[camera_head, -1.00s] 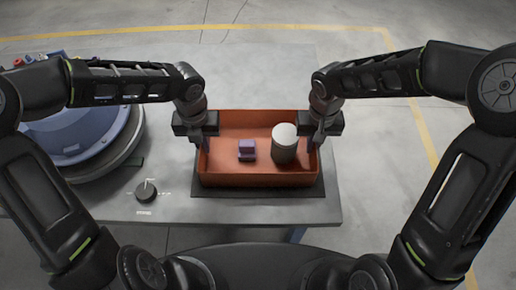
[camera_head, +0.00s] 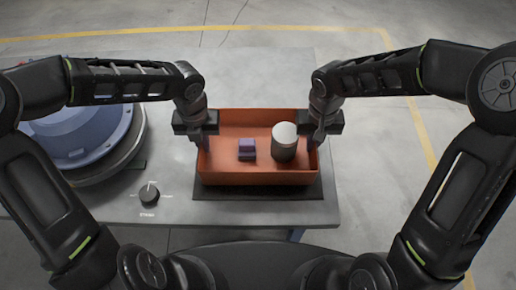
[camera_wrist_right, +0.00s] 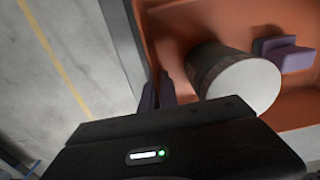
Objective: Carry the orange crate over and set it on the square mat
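The orange crate (camera_head: 258,178) is level between my two grippers, over the dark square mat (camera_head: 256,193). A mat strip shows in front of the crate and at its sides; whether they touch, I cannot tell. My left gripper (camera_head: 203,141) is shut on the crate's left wall, its fingertips partly hidden. My right gripper (camera_head: 318,141) is shut on the right wall; its purple fingers (camera_wrist_right: 158,95) show at that wall in the right wrist view. Inside the crate are a white-topped grey can (camera_head: 284,143) and a small purple block (camera_head: 247,149), both upright.
The mat lies near the front right edge of a grey table (camera_head: 180,175). A large blue round housing (camera_head: 75,130) and a black knob (camera_head: 149,196) are left of the crate. Bare table lies behind the crate. A yellow line (camera_head: 425,130) marks the floor.

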